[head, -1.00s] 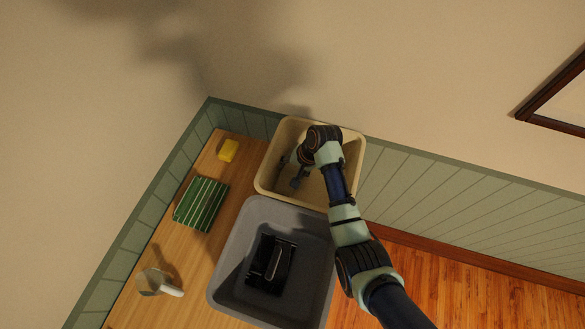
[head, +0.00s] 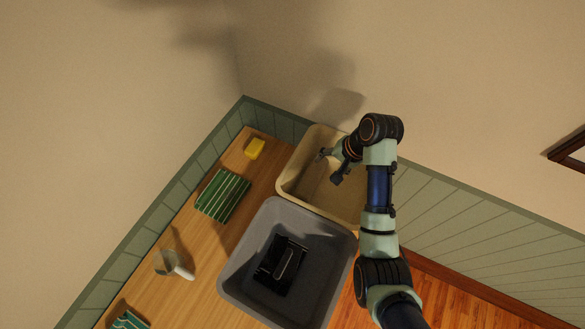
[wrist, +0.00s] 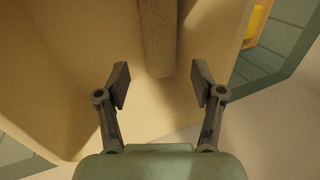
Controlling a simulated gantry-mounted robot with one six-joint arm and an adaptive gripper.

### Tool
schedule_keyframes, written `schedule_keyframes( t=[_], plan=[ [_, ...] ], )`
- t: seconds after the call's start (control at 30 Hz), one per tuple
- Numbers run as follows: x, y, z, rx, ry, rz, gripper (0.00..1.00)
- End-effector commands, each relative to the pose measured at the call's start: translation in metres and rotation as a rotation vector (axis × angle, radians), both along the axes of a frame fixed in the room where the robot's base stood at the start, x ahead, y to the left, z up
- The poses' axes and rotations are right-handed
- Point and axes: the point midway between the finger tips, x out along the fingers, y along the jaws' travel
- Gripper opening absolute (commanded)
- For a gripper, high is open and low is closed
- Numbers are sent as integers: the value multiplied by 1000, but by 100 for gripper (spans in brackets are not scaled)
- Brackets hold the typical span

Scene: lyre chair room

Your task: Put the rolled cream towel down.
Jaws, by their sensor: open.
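The rolled cream towel (wrist: 157,40) shows in the wrist view as a speckled roll lying inside the cream bin (wrist: 75,60). Its near end sits between and just beyond my fingertips, with a gap on both sides. My gripper (wrist: 162,85) is open and empty. In the head view my gripper (head: 330,167) is over the cream bin (head: 292,178), with its fingers spread. I cannot make out the towel in the head view; it blends with the bin or is hidden by my arm.
A grey bin (head: 235,275) holding a black object (head: 281,265) stands beside the cream bin. On the wooden counter (head: 215,240) are a yellow block (head: 254,148), a green striped cloth (head: 222,195), a mug (head: 172,264) and another striped cloth (head: 130,320). Panelled walls stand close behind.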

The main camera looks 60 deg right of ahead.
Motion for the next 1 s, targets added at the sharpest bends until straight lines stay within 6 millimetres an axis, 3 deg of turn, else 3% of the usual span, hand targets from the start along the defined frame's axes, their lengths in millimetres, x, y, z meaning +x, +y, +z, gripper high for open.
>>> schedule_keyframes(
  t=[0.27,0.37,0.47,0.5,0.57,0.6,0.73,0.83,0.9,1.0],
  plan=[
    [2,1,0,-3,0,4,68],
    [25,22,4,-66,-17,83,68],
    [77,84,21,-239,-77,295,68],
    [99,120,32,-332,-116,405,68],
    [125,180,54,-481,-191,573,68],
    [136,220,70,-577,-246,677,68],
    [137,330,123,-836,-427,933,68],
    [123,384,155,-971,-540,1045,68],
    [115,403,169,-1024,-588,1084,68],
    [110,412,176,-1054,-612,1100,68]
  ],
)
